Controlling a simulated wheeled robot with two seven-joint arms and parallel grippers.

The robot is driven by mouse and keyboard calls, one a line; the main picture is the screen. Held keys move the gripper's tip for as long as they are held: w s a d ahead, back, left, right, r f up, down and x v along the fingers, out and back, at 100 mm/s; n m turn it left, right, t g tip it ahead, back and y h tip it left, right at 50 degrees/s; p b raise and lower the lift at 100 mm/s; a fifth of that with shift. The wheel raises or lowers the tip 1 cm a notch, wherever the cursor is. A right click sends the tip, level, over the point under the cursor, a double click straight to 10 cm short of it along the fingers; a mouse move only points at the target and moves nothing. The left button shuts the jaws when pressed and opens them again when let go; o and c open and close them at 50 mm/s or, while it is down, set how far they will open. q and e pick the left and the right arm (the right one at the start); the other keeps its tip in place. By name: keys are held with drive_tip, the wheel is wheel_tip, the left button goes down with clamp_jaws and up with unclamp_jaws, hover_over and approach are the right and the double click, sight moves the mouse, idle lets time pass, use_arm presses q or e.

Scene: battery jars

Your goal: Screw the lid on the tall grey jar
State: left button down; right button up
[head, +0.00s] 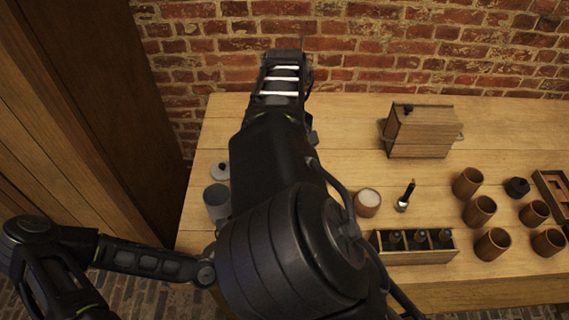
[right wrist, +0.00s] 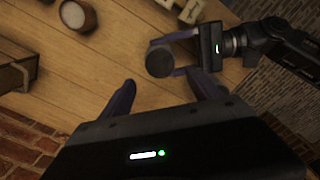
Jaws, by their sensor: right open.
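The tall grey jar (head: 217,203) stands upright at the left end of the table. A pale round lid with a dark knob (head: 220,171) lies on the table just behind it; I cannot make it out in the right wrist view. In the right wrist view the jar shows as a dark round top (right wrist: 160,62), with the fingers of my left gripper (right wrist: 172,55) on either side, seemingly closed on it. My right gripper (right wrist: 164,90) is open and empty above the table, on the wall side of the jar. My right arm hides its fingers in the head view.
A wooden box (head: 422,132) stands at the back. A cup with pale contents (head: 367,202), a bottle rack (head: 415,256), a small dark-handled tool (head: 405,197) and several brown cups (head: 480,210) stand to the right. The brick wall (head: 400,40) closes the back.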

drive_tip(key=shift+f, duration=0.1)
drive_tip(key=shift+f, duration=3.9)
drive_tip(key=c, duration=1.5)
drive_tip(key=o, duration=1.6)
drive_tip(key=shift+c, duration=0.2)
drive_tip(key=shift+r, duration=0.15)
drive_tip(key=shift+r, duration=2.15)
